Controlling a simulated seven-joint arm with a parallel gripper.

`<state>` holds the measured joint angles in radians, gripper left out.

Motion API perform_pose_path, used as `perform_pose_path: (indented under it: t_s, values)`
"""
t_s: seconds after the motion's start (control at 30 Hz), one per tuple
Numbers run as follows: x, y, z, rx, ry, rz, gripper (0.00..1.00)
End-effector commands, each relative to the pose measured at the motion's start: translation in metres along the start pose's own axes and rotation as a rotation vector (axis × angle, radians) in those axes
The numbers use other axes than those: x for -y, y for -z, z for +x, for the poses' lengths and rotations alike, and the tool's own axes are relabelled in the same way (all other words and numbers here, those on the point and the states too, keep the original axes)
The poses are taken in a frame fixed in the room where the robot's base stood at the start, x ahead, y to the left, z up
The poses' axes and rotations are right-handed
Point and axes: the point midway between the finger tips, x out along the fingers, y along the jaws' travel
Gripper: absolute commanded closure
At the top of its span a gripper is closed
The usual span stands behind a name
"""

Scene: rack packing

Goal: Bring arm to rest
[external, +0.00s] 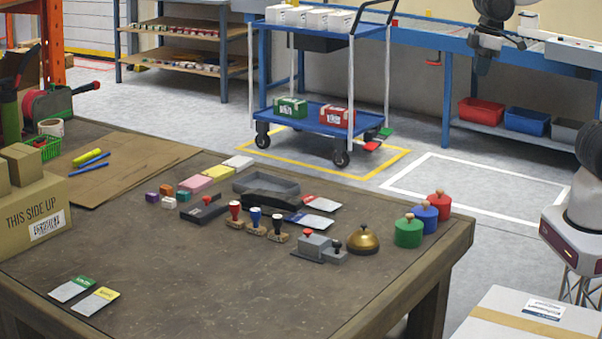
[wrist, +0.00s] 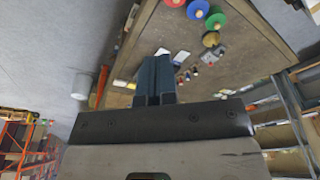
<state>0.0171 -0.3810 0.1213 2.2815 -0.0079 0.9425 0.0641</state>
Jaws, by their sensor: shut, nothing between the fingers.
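My gripper (wrist: 157,66) shows in the wrist view with its two dark fingers together and nothing between them. It is clear of everything, with the wooden work table (wrist: 245,42) beyond the fingertips, seen at a slant. In the external view the table (external: 190,280) stands in front. At the right edge of that view is a white and dark arm part (external: 575,237), apart from the table. Whether my fingers show in the external view, I cannot tell.
The table holds stamps, a brass bell (external: 363,240), green (external: 408,232), blue and red knobbed weights, a grey tray (external: 266,184) and a cardboard box (external: 32,215). A blue cart (external: 320,118) stands behind. Another carton (external: 525,315) is at the lower right. The table's front middle is clear.

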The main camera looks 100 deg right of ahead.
Motion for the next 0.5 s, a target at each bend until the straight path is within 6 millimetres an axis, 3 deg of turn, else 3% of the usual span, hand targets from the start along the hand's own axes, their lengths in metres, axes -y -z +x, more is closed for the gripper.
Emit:
perform_pose_path:
  t_s: [0.1,0.5]
  values:
    - [-0.001,-0.032,-0.004,-0.013,0.001,-0.011,1.00]
    - [-0.005,-0.125,0.001,-0.044,0.002,-0.044,1.00]
